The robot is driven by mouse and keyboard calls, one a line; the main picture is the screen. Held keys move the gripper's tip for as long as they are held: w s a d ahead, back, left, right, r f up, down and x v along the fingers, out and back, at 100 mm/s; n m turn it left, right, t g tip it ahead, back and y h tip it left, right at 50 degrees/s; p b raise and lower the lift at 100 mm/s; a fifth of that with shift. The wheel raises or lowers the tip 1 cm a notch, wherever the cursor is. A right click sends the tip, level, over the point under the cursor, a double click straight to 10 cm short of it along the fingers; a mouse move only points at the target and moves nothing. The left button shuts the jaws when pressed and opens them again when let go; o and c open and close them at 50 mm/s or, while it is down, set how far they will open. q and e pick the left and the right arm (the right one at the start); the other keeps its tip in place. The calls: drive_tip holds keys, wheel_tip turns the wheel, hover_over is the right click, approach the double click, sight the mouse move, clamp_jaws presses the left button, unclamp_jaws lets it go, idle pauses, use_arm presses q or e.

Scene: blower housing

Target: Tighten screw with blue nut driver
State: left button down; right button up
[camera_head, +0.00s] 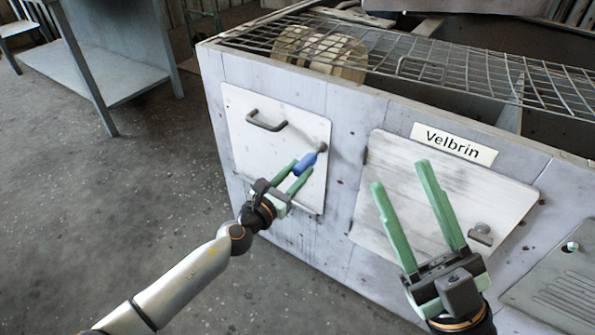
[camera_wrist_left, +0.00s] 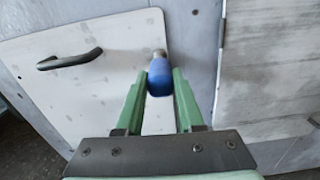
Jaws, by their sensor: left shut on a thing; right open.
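My left gripper (camera_head: 293,178) is shut on the blue nut driver (camera_head: 305,163), near the right edge of the left white panel (camera_head: 262,165). The blue handle (camera_wrist_left: 160,77) also shows between the left fingers (camera_wrist_left: 160,95) in the left wrist view. The driver's tip points at a dark round screw or knob (camera_head: 322,147) by the panel's right edge. In the left wrist view a metallic end (camera_wrist_left: 159,54) shows beyond the handle; I cannot tell whether it sits on the screw. My right gripper (camera_head: 398,174) is open and empty in front of the right panel.
The left panel has a dark handle (camera_head: 266,121). The right panel (camera_head: 458,185) has a grey latch (camera_head: 481,233) and a "Velbrin" label (camera_head: 453,142) above. A wire grid (camera_head: 420,65) covers the housing top. A metal table (camera_head: 110,75) stands at left; the floor between is clear.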

use_arm(q)
drive_tip(key=shift+s, duration=0.1)
drive_tip(key=shift+p+v, duration=0.55)
drive_tip(key=shift+v, duration=1.1)
drive_tip(key=v, duration=0.9)
drive_tip(key=shift+s+a, duration=0.15)
drive_tip(key=shift+a, duration=0.1)
drive_tip(key=shift+r+p, duration=0.1)
drive_tip(key=shift+p, duration=0.2)
